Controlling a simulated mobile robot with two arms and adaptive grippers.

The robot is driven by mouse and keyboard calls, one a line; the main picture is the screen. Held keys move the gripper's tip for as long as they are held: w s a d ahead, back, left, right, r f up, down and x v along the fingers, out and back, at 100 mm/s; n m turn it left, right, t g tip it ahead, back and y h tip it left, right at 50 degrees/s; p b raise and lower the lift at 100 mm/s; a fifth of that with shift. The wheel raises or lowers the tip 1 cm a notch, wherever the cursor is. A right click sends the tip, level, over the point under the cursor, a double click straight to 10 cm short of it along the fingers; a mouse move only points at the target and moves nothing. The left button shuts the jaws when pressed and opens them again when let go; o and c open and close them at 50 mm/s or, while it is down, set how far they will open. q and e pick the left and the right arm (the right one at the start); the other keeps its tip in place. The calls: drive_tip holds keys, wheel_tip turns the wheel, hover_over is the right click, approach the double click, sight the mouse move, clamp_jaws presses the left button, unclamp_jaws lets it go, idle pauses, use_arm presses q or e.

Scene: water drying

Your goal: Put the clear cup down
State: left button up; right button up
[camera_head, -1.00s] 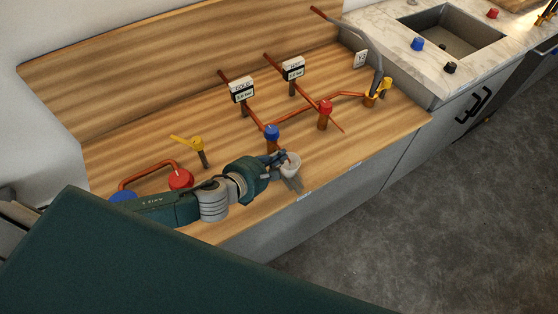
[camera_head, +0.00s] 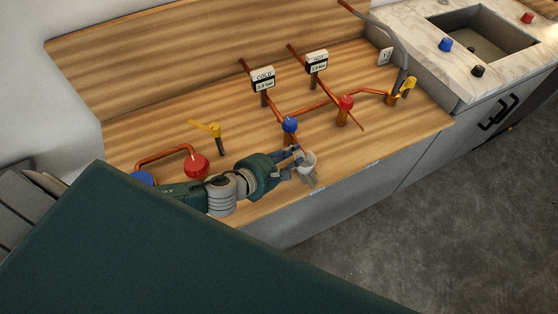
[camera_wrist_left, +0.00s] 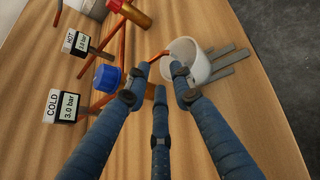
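The cup (camera_head: 306,162), pale and whitish, is near the front edge of the wooden counter, in front of the blue valve. In the left wrist view the cup (camera_wrist_left: 187,60) shows its round opening, just beyond my fingertips and right of centre. My left gripper (camera_head: 297,154) is right beside the cup. In the left wrist view the fingers of my left gripper (camera_wrist_left: 160,80) are spread apart. The right finger overlaps the cup's near side; the left finger is clear of it. Whether a finger touches the cup is unclear. My right gripper is not in view.
Grey strips (camera_wrist_left: 229,62) lie beside the cup. Copper pipes carry a blue valve (camera_head: 290,125), a red valve (camera_head: 346,102) and the COLD (camera_head: 263,79) and HOT (camera_head: 317,63) gauges. A sink (camera_head: 480,38) is at the upper right. Bare wood lies right of the cup.

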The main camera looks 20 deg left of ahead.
use_arm(q)
drive_tip(key=b+v, duration=0.1)
drive_tip(key=v, duration=0.9)
